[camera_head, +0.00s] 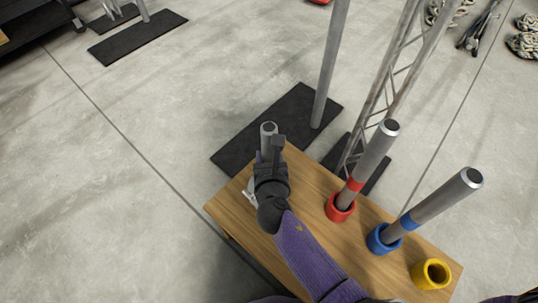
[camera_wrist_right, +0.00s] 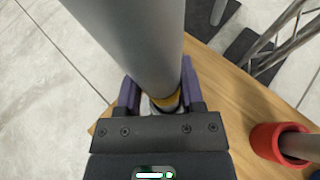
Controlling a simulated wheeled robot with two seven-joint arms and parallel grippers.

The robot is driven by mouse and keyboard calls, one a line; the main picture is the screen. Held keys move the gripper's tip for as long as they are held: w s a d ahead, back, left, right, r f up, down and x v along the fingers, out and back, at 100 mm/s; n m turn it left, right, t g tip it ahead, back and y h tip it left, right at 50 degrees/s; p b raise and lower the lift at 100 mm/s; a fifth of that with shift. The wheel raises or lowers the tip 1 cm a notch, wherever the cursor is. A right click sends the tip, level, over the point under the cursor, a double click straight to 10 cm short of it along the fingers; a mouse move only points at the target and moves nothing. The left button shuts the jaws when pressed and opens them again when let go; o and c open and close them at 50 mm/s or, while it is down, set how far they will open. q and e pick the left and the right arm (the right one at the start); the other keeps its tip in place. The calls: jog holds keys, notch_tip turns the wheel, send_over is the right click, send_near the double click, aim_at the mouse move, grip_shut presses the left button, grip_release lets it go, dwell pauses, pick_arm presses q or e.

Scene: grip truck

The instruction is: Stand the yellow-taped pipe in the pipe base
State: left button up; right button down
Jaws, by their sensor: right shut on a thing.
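The yellow-taped pipe (camera_head: 268,130) is a grey metal tube over the left part of the wooden table. In the right wrist view the pipe (camera_wrist_right: 140,40) rises large between the fingers, with its yellow tape (camera_wrist_right: 165,101) low down near them. My right gripper (camera_head: 268,157) is shut on the pipe; its purple fingers flank it in the right wrist view (camera_wrist_right: 159,90). Whether the pipe's lower end touches the table is hidden. The yellow pipe base (camera_head: 431,274) is an empty round cup at the table's right end, apart from the pipe. My left gripper is not in view.
On the wooden table (camera_head: 309,190), a red base (camera_head: 341,208) and a blue base (camera_head: 381,240) hold tilted-looking grey pipes between my gripper and the yellow base. Black floor plates, an upright pole and a metal truss (camera_head: 385,75) stand behind the table.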

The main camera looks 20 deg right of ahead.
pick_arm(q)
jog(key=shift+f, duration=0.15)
pick_arm(e)
jog(key=shift+f, duration=0.25)
jog(key=shift+c, duration=0.7)
grip_release()
jog(key=shift+s+r, duration=0.2)
pick_arm(q)
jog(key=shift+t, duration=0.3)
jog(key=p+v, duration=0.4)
jog(key=p, duration=0.1)
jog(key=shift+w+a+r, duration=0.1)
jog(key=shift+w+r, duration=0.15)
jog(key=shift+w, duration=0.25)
pick_arm(e)
jog(key=v, duration=0.9)
jog(key=shift+s, duration=0.2)
jog(key=shift+a+r, duration=0.1)
